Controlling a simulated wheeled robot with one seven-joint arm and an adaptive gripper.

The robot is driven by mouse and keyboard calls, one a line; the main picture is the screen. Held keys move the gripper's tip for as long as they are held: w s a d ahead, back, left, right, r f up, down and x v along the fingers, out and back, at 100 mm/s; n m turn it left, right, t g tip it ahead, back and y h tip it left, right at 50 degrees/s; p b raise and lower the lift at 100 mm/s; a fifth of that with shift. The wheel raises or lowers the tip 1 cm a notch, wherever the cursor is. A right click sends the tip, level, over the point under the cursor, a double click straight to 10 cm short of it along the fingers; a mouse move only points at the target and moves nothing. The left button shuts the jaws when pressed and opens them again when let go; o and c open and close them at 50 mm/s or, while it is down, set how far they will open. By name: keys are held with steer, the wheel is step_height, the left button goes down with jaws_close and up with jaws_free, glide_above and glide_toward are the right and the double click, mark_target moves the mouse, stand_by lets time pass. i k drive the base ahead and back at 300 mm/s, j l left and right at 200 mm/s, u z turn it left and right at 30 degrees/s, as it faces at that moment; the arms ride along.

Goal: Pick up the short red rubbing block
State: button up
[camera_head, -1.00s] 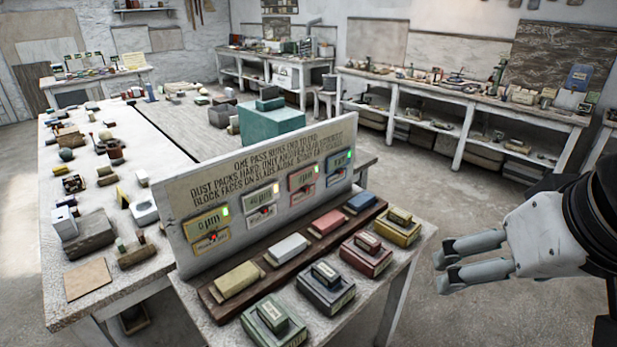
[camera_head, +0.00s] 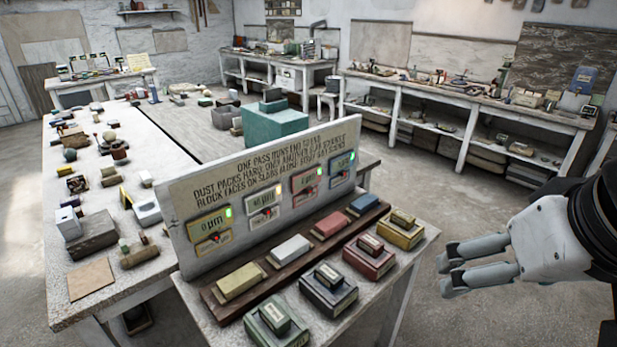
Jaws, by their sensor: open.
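Two red blocks show on the near stand. A short flat red block (camera_head: 332,225) lies on the dark wooden strip, between a white block (camera_head: 290,248) and a blue block (camera_head: 364,203). A larger red block (camera_head: 369,264) with a small block on top sits in the front row, between a dark grey-blue block (camera_head: 328,293) and a yellow block (camera_head: 400,234). I cannot tell for sure which one the task names. My gripper (camera_head: 446,276) is open and empty, to the right of the stand and apart from all the blocks.
An upright lettered board (camera_head: 270,200) with small displays stands behind the strip. A yellowish block (camera_head: 239,281) and a green block (camera_head: 277,322) are at the stand's left end. A cluttered white table (camera_head: 75,300) is at left. Floor (camera_head: 480,190) is open behind my gripper.

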mark_target(372, 246)
steer(key=i+l+u, duration=0.2)
steer(key=u, duration=0.2)
steer(key=i+l+u, duration=0.2)
steer(key=u, duration=0.25)
